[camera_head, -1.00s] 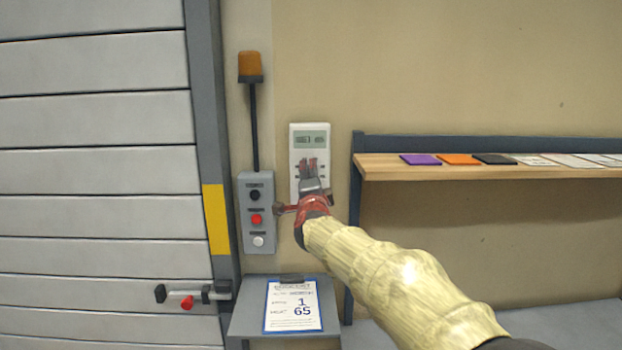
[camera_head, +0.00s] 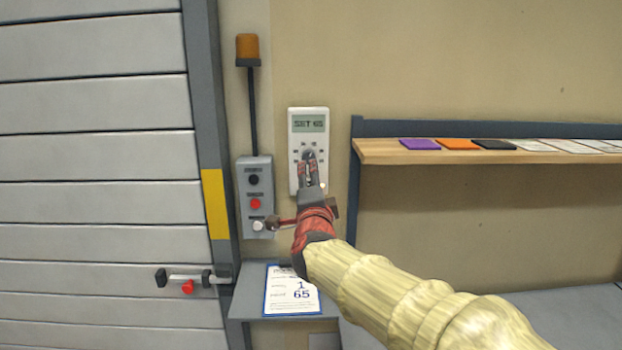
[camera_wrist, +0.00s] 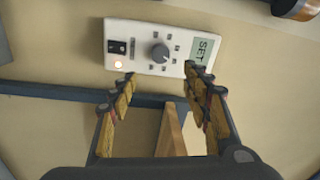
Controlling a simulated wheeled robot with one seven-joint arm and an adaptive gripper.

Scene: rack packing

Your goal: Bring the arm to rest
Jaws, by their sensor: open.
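My gripper (camera_head: 310,168) is at the end of my arm, in front of the white wall panel (camera_head: 296,116). In the wrist view my gripper (camera_wrist: 160,88) has its two fingers spread apart with nothing between them. The panel (camera_wrist: 143,64) lies beyond the fingertips there, with a round grey dial (camera_wrist: 160,53) and a small display (camera_wrist: 204,48) reading SET. In the head view the display (camera_head: 308,124) appears to read SET 65. Whether the fingertips touch the panel cannot be told. The lower panel is partly hidden by the gripper.
A grey button box (camera_head: 243,200) with an orange lamp (camera_head: 248,47) is left of my gripper. A clipboard sheet (camera_head: 280,300) lies on a small shelf below. A wooden shelf (camera_head: 400,154) with several flat pads and sheets is at the right. A slatted door (camera_head: 95,110) fills the left.

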